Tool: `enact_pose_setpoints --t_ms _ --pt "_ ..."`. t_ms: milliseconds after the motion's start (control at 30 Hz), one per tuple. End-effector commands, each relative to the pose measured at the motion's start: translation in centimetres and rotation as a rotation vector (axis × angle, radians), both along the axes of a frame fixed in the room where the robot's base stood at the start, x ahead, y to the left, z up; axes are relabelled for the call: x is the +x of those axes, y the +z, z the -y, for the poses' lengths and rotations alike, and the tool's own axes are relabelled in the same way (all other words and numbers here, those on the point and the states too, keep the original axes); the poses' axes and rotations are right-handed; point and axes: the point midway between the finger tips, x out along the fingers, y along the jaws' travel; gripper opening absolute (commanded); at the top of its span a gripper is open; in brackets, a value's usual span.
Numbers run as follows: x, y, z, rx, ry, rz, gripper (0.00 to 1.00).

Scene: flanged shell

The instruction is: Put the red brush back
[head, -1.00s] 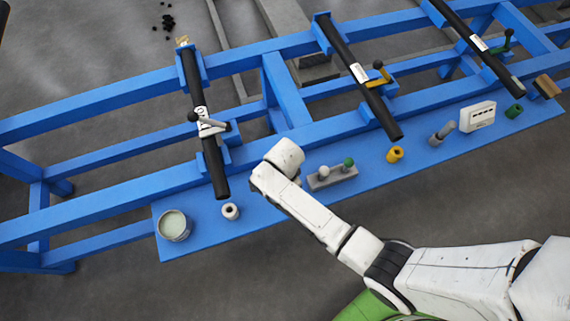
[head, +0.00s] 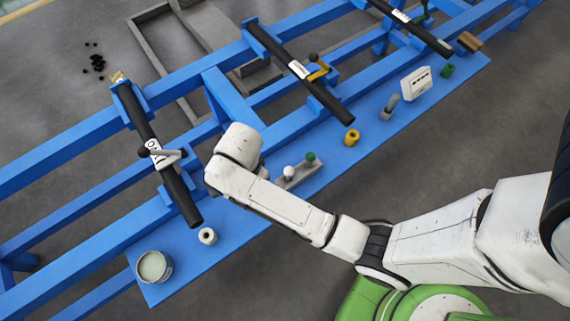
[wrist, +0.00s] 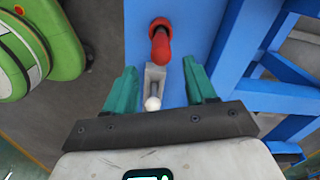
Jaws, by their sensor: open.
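The red brush (wrist: 161,46) shows in the wrist view on the blue shelf, ahead of my open fingers. It has a darker round red part at its far end and a rounded near end; whether that round part is separate I cannot tell. In the head view my arm hides it. A grey block (wrist: 155,74) lies just nearer, with a white knob (wrist: 152,103) between my fingers' bases in the picture. The block (head: 298,178) also shows in the head view, with white and green knobs. My gripper (wrist: 162,76) is open and empty, its teal fingers apart.
The blue shelf (head: 235,228) carries a pale tin (head: 154,267), a white ring (head: 207,236), a yellow ring (head: 351,137), a grey cylinder (head: 389,107), a white box (head: 416,84) and a green ring (head: 447,71). Black tubes (head: 175,185) on the blue rails overhang the shelf.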

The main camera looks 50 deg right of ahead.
Motion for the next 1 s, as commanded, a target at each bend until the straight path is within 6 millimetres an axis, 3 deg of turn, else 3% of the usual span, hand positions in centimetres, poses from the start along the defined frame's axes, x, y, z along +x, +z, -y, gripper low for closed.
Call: enact_pose_setpoints --t_ms 133,267,700,833,1000 --pt "-0.4 0.0 0.1 0.002 0.032 0.001 0.56" --pt "-2.3 0.2 0.8 0.01 0.189 0.01 0.56" --pt "-12.8 4.1 5.7 -0.035 1.15 0.064 0.56" --pt "-14.9 5.4 6.9 -0.062 1.362 0.063 0.56" --pt "-16.2 6.3 7.5 -0.08 1.502 0.058 0.56"
